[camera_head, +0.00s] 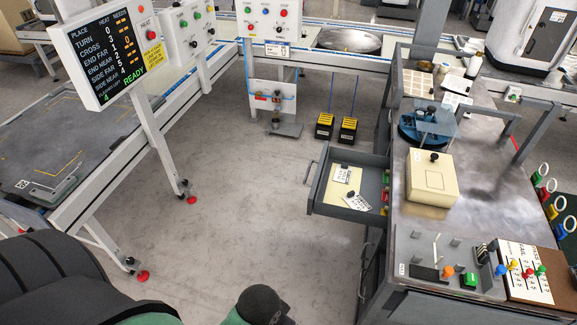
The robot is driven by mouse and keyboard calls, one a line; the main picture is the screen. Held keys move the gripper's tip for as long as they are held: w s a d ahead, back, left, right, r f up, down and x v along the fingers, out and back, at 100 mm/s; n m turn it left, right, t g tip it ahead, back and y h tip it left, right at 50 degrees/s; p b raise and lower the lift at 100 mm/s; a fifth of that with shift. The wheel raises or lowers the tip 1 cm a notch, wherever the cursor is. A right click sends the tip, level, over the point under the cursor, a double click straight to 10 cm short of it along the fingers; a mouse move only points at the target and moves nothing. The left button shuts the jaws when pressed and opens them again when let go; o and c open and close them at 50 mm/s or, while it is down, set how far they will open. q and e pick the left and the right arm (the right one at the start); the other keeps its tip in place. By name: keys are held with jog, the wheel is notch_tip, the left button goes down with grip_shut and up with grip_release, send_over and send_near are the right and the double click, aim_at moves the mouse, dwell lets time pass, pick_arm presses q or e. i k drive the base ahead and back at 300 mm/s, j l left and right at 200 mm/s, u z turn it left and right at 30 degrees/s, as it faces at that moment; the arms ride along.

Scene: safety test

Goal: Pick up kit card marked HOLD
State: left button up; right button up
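Several white cards with black print are in view, but I cannot read HOLD on any of them. A card (341,175) lies in the open grey drawer (335,210) on a cream piece with a black knob. A second card (356,202) lies askew beside it in the drawer. A larger printed white sheet (523,272) with coloured pegs lies on the bench at the lower right. Dark and green parts at the bottom edge look like my own arms. Neither gripper's fingers show.
The grey bench (450,225) holds a cream box (430,180) with a black knob and a blue round fixture (425,125). Conveyor rails and a status display (110,52) stand at the left. The floor (240,185) between is clear. The drawer sticks out into it.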

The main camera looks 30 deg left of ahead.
aim_at(343, 173)
jog(key=j+u, duration=0.1)
jog(key=u, duration=0.25)
jog(key=z, duration=0.35)
jog(key=i+j+z, duration=0.15)
jog(key=j+z, duration=0.3)
jog(key=i+j+z, duration=0.1)
jog(key=j+z, duration=1.25)
jog(key=k+l, duration=0.05)
